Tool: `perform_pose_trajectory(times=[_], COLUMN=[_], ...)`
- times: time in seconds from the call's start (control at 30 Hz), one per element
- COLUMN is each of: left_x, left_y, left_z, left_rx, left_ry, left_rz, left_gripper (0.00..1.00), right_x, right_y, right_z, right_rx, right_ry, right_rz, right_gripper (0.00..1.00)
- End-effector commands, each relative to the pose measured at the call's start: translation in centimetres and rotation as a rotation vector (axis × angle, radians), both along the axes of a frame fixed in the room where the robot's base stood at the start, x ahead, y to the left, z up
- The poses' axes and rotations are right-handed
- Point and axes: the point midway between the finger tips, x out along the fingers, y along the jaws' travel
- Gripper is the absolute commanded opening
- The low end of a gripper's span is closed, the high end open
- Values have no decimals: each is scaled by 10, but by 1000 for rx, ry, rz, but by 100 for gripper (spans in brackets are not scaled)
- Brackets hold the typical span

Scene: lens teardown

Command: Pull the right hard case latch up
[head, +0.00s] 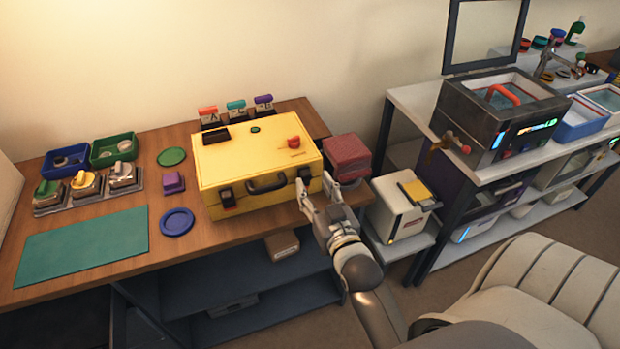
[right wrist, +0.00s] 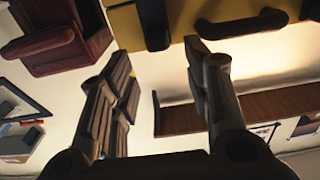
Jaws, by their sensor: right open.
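The yellow hard case (head: 215,165) stands closed on the wooden table, with a dark handle (head: 266,187) on its front. The right latch (head: 305,174) is a dark piece at the right end of the front; the left latch (head: 226,194) is at the other end. My right gripper (head: 316,188) is open and empty in front of the right latch. In the right wrist view, the right latch (right wrist: 153,22) shows beyond the gap between the open fingers (right wrist: 163,68), apart from them. The handle (right wrist: 240,23) is to its right. My left gripper is not in view.
A dark red box (head: 347,157) stands close to the right of the case, and shows in the right wrist view (right wrist: 60,40). A white bin-like box (head: 395,212) stands lower right. Trays, a green mat (head: 80,247) and a blue ring (head: 177,221) lie left.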

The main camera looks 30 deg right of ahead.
Motion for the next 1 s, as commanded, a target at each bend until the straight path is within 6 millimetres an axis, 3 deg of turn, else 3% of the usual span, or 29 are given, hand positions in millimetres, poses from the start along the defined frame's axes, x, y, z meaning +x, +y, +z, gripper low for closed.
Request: perform_pose_trajectory(times=[0.27,0.83,0.93,1.0], left_x=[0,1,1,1], left_y=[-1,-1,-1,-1], left_z=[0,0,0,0], left_rx=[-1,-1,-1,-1], left_ry=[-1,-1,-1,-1], left_rz=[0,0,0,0], left_gripper=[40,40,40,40], right_x=[-24,-24,-23,-20], right_y=[6,6,9,16], right_z=[0,0,-15,-40], right_rx=[0,0,7,19], right_ry=[-1,0,27,74], right_rz=[0,0,9,26], right_gripper=[45,45,45,45])
